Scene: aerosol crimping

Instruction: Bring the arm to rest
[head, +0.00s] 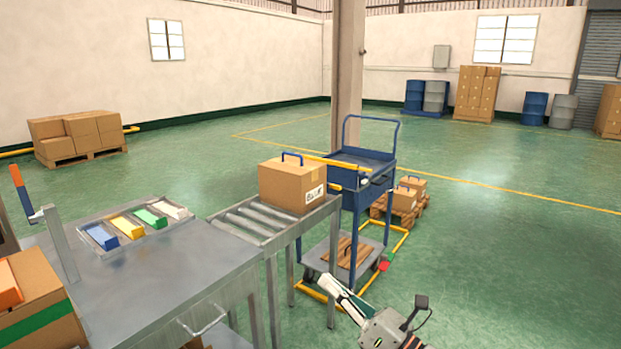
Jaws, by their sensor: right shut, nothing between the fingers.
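My right gripper (327,281) shows at the bottom, right of the middle, with its arm coming in from the lower edge. Its pale fingers point up and left and are shut with nothing between them. It is in the picture just below the lower deck of the blue cart, apart from the metal table; its exact depth is hard to tell. My left gripper is not in view.
A metal table (170,285) with coloured bins (128,227) fills the lower left. A roller conveyor (245,222) carries a cardboard box (290,185). A blue cart (355,195) stands beside it. Open green floor lies to the right.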

